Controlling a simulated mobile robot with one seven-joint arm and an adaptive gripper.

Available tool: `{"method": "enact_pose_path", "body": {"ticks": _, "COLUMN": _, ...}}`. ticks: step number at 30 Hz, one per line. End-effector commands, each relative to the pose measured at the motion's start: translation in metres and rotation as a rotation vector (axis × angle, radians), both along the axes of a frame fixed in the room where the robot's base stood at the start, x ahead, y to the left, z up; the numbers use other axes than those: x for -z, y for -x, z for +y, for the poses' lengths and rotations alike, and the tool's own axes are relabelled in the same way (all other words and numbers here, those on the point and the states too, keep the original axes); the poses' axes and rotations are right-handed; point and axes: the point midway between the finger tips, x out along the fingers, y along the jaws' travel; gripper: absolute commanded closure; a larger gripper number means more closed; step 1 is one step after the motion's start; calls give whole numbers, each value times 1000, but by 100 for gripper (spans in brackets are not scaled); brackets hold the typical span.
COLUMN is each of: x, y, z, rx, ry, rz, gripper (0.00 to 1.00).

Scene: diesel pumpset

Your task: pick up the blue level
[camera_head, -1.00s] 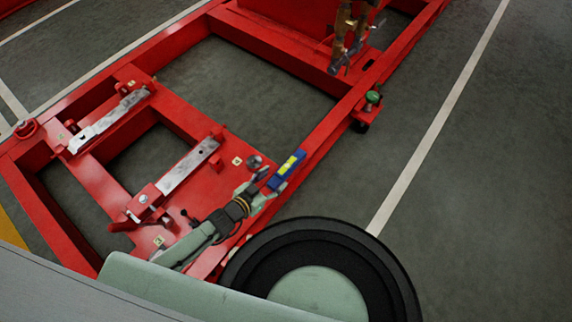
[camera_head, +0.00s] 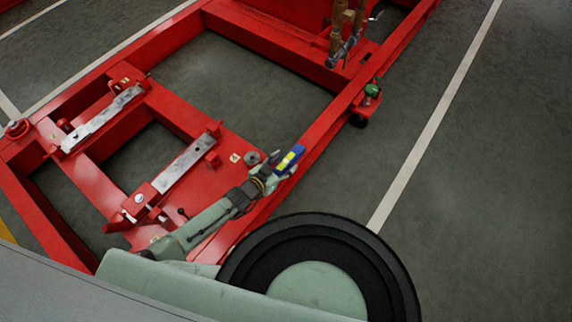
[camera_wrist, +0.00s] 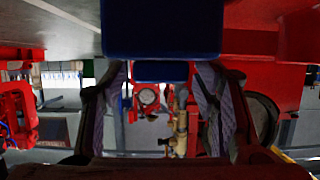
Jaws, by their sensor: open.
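The blue level (camera_head: 291,157) with yellow-green marks lies on the red frame's right rail in the head view. My gripper (camera_head: 279,167) is at its near end, with its fingers reaching toward the level and hiding part of that end. In the wrist view the level (camera_wrist: 160,30) fills the top centre as a dark blue block, with a narrower blue part below it. My gripper's two fingers (camera_wrist: 162,85) stand apart on either side, open. I cannot tell whether the fingers touch the level.
The red pumpset frame (camera_head: 255,53) has open gaps showing the floor. A grey bar (camera_head: 185,163) on red mounts lies left of my arm. A round metal part (camera_head: 252,158) sits close to my gripper. A green knob (camera_head: 371,90) stands farther along the rail. Open floor lies right.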

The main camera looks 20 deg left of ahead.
Motion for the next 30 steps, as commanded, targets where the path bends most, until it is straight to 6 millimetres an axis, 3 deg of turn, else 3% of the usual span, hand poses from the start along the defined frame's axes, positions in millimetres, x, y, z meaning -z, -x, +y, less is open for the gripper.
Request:
{"method": "enact_pose_path", "body": {"ticks": 9, "x": 2, "y": -5, "z": -1, "rx": -1, "ry": 0, "rz": 0, "gripper": 46}}
{"method": "enact_pose_path", "body": {"ticks": 30, "x": 2, "y": -4, "z": -1, "rx": -1, "ry": 0, "rz": 0, "gripper": 93}}
